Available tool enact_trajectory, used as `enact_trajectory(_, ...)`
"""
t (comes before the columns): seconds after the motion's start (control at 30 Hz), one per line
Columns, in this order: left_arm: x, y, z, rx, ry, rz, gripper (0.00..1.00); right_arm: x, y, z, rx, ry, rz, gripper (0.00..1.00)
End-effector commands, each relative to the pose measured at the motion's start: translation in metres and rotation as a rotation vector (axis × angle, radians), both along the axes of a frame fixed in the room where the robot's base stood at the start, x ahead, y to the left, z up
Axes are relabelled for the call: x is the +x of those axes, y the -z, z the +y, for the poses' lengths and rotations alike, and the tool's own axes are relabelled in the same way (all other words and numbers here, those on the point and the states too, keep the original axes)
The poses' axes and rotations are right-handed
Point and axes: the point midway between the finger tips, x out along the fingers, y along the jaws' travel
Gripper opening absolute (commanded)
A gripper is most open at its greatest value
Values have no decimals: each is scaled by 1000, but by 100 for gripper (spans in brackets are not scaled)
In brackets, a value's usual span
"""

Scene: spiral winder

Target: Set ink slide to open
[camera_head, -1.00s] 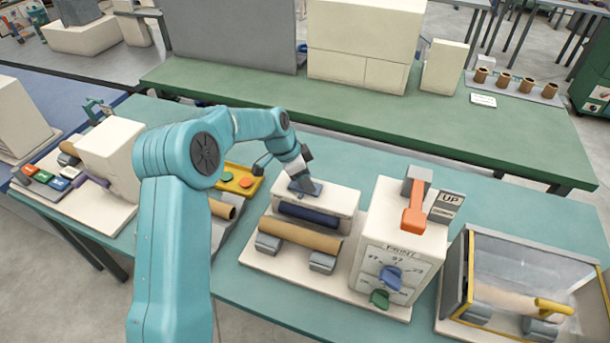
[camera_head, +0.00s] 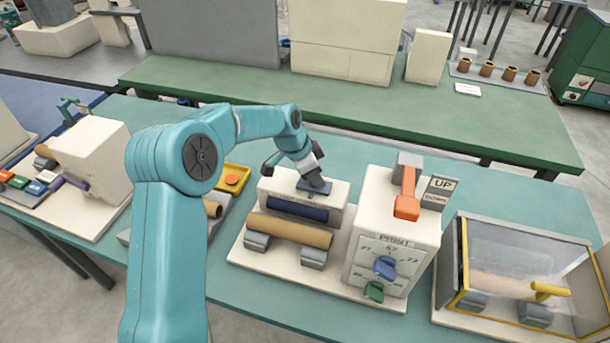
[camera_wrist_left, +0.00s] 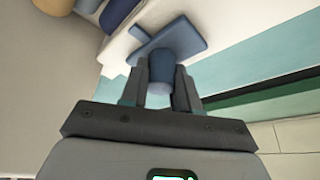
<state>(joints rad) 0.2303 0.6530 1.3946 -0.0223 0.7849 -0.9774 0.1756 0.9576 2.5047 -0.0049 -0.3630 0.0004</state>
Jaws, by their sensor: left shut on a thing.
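The ink slide is a flat blue plate (camera_head: 313,188) on top of the white printing unit (camera_head: 338,200), above a dark blue roller. In the left wrist view the plate (camera_wrist_left: 186,38) carries a round blue knob (camera_wrist_left: 161,66). My left gripper (camera_head: 318,184) reaches down to it from above. Its two fingers (camera_wrist_left: 164,92) stand on either side of a blue peg and are shut on it. The gripper hides part of the plate in the head view. My right gripper is not in view.
A brown tube (camera_head: 289,231) lies on grey rests in front of the unit. To the right stand a white box with an orange lever (camera_head: 407,193) and blue and green knobs, then a clear-covered case (camera_head: 520,262). A yellow tray (camera_head: 234,178) is to the left.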

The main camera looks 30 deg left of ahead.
Motion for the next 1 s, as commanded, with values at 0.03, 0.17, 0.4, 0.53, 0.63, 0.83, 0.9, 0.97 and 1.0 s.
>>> enact_trajectory(0.03,0,-1,-1,-4,-1,1,0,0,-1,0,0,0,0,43)
enact_trajectory(0.17,0,-1,-1,-5,0,1,0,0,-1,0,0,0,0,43)
enact_trajectory(0.4,0,-1,-1,-3,-1,2,56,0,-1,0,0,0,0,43)
enact_trajectory(0.53,0,-1,0,-3,-1,2,56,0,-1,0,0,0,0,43)
enact_trajectory(0.63,-2,-6,2,-2,-1,0,56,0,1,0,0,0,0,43)
enact_trajectory(0.83,-12,-41,12,-1,-2,-5,56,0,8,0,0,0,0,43)
enact_trajectory(0.9,-18,-59,16,-1,-2,-5,56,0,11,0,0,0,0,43)
enact_trajectory(0.97,-23,-75,20,0,-2,-5,56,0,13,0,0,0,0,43)
enact_trajectory(1.0,-26,-85,23,-1,-2,-5,56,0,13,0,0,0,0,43)
